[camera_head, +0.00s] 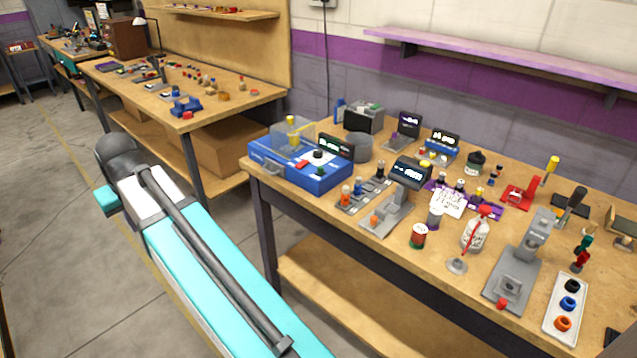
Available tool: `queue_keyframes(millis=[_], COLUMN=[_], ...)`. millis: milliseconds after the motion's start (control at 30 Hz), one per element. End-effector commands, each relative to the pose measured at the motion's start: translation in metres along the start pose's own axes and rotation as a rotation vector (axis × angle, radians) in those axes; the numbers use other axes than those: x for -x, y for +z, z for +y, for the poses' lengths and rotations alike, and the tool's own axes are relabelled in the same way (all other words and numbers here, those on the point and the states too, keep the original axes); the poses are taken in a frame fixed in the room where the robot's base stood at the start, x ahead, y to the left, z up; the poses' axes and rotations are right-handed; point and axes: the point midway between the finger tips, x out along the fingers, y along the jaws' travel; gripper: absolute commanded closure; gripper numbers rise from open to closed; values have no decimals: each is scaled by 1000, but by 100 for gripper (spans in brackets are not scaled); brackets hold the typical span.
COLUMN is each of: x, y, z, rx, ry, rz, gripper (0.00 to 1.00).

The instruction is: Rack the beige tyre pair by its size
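I cannot make out a beige tyre pair for certain in the head view. A white tray (553,327) at the right front of the near bench holds a black ring-shaped piece (572,286), a blue one (568,303) and an orange one (562,323) in a row. Small tan pieces lie on the far bench, too small to identify. No rack marked by size can be told apart from the other devices. My teal and white arm fills the lower left, but my gripper is not in view.
The near wooden bench (395,258) is crowded. A blue case (305,178), a grey stand (515,278), a white bottle (476,235) and a red-and-green can (418,237) stand on it. The far bench (238,92) holds many small parts. Open floor (60,230) lies left of my arm.

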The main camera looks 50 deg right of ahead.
Motion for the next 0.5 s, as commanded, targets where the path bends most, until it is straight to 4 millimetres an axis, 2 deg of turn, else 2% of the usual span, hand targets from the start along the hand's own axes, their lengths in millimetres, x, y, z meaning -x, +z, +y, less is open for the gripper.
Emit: queue_keyframes(millis=[500], x=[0], y=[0], z=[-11], rx=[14], ry=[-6], rz=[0], gripper=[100])
